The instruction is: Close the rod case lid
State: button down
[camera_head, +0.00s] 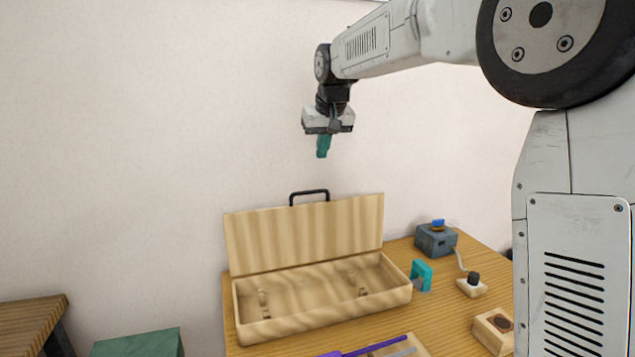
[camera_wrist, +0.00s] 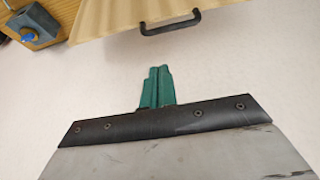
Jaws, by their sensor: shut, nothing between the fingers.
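The wooden rod case (camera_head: 320,295) stands on the table with its lid (camera_head: 305,235) raised, leaning slightly back near the wall. A black handle (camera_head: 309,194) sits on the lid's upper edge. Inside the case are small wooden rests, and no rod shows in it. My gripper (camera_head: 323,151), with teal fingers, is shut and empty, in the air above the lid's handle and apart from it. In the wrist view the shut fingers (camera_wrist: 156,84) show at the centre, with the black handle (camera_wrist: 171,25) and the lid's edge (camera_wrist: 115,15) beyond them.
A purple rod (camera_head: 375,345) and a grey rod lie at the table's front. A grey box with a blue knob (camera_head: 436,240), a teal holder (camera_head: 422,274), a small white-based item (camera_head: 472,285) and a wooden block (camera_head: 494,329) stand right of the case. The wall is behind.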

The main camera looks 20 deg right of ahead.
jog(key=w+r+x, duration=0.1)
jog(key=w+x, duration=0.2)
jog(key=x, duration=0.9)
jog(key=shift+s+r, duration=0.15)
jog(key=shift+s, duration=2.15)
jog(key=shift+s+a, duration=0.1)
jog(key=shift+a, duration=0.05)
